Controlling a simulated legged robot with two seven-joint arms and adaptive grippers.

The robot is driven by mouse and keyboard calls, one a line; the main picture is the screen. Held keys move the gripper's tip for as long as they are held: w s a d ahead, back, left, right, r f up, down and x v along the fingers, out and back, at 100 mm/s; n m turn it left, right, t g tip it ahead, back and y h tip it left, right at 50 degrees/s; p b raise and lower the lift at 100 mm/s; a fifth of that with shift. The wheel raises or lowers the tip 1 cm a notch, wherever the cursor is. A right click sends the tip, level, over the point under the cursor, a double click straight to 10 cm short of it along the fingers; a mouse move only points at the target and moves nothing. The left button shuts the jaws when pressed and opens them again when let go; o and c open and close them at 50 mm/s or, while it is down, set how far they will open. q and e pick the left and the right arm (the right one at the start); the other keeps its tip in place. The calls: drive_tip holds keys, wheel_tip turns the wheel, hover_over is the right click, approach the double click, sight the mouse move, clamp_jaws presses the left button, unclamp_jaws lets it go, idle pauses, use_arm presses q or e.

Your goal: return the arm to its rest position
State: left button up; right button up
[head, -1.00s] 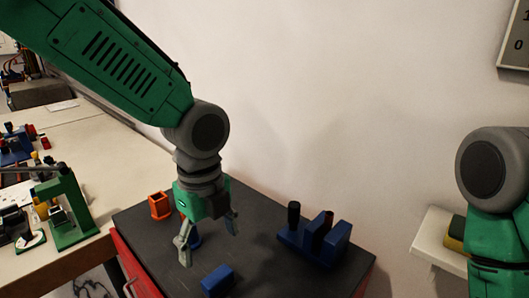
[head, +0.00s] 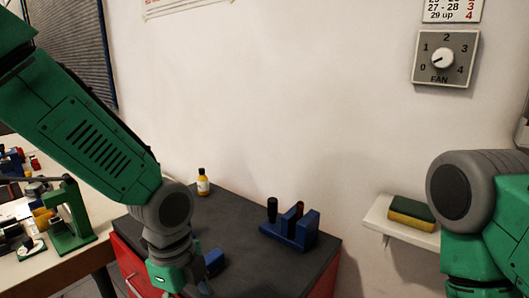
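My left arm, green with a grey wrist joint, comes in from the left and reaches down over the dark-topped cabinet (head: 240,262). My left gripper (head: 184,288) is at the bottom edge of the head view, in front of the cabinet. Its fingertips are mostly cut off, so its opening does not show. A blue block (head: 214,262) is partly hidden behind it. My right arm is at the right edge, its green and grey links bent downward. Its gripper is out of the picture.
On the cabinet stand a blue holder (head: 302,233) with black-handled pieces and a yellow bottle (head: 203,183). A sponge (head: 411,212) lies on a white wall shelf (head: 377,216) beside my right arm. A fan dial (head: 443,58) is on the wall. A cluttered bench (head: 25,270) is at left.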

use_arm(q)
drive_tip(key=s+a+f+n+h, duration=0.1)
drive_tip(key=s+a+f+n, duration=0.1)
drive_tip(key=s+f+n, duration=0.45)
drive_tip(key=s+a+f+n, duration=0.2)
drive_tip(key=f+n, duration=0.1)
drive_tip(key=f, duration=0.6)
drive_tip(key=s+a+f+n+t+y, duration=0.1)
drive_tip(key=s+a+f+n, duration=0.7)
drive_tip(key=s+a+n, duration=0.3)
drive_tip(key=shift+s+a+f+n+y, duration=0.15)
drive_tip(key=shift+s+f+n+y, duration=0.2)
drive_tip(key=shift+s+n, duration=0.45)
drive_tip(key=shift+r, duration=0.1)
